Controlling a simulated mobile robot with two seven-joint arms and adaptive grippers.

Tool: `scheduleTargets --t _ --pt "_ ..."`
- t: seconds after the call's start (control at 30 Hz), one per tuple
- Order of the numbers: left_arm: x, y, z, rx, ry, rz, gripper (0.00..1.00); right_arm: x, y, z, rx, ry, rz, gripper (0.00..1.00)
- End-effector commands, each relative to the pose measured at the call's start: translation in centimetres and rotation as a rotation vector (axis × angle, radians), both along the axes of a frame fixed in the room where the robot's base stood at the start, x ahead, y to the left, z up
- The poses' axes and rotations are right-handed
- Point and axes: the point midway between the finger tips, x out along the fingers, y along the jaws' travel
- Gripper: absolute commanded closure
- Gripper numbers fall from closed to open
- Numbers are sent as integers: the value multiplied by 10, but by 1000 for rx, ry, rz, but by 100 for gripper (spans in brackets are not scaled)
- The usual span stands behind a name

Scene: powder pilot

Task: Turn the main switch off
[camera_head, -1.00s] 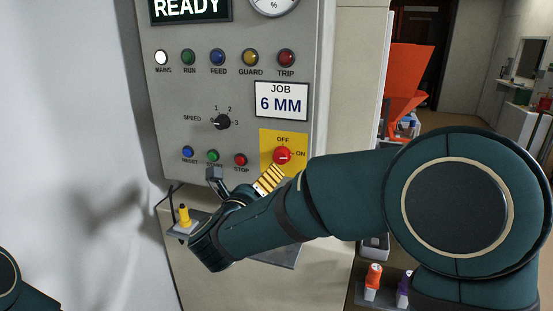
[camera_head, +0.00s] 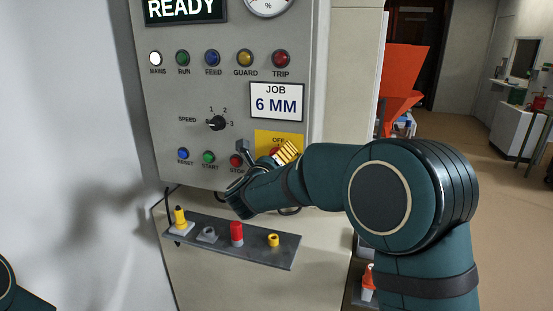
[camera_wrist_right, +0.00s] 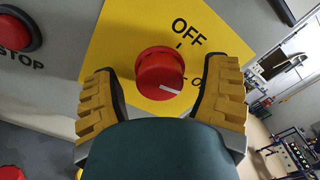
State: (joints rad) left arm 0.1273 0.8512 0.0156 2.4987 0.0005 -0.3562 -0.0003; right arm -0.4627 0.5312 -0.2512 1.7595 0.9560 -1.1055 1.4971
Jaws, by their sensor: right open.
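The main switch is a red round knob (camera_wrist_right: 160,72) on a yellow plate (camera_wrist_right: 118,52) marked OFF and ON. Its white pointer line faces the partly hidden ON mark at the right. In the head view the yellow plate (camera_head: 264,136) shows at the lower right of the panel, and the gripper hides most of the knob. My right gripper (camera_wrist_right: 160,88) is open. Its yellow ribbed fingers stand on either side of the knob, with gaps visible; I cannot tell whether they reach fully around it. My left gripper is out of view.
The grey panel (camera_head: 165,100) has a lit white MAINS lamp (camera_head: 155,58), a black speed knob (camera_head: 217,122) and a red STOP button (camera_head: 237,160) close to my gripper. Below, a dark shelf (camera_head: 262,254) holds yellow, grey and red parts. An orange hopper (camera_head: 402,80) stands behind right.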

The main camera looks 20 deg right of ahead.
Motion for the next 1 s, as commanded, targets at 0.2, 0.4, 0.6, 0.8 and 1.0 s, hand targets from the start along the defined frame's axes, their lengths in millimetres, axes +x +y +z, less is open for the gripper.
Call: scheduleTargets --t 0.2,0.4,0.6,0.8,1.0 --pt "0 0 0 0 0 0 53 2 -1 0 -1 1 1 25" --pt "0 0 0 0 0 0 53 2 -1 0 0 1 1 56" --pt "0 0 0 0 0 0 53 2 -1 0 0 1 1 95" --pt "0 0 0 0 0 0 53 2 -1 0 -13 9 0 95" --pt "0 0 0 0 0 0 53 2 -2 0 -78 53 0 95"
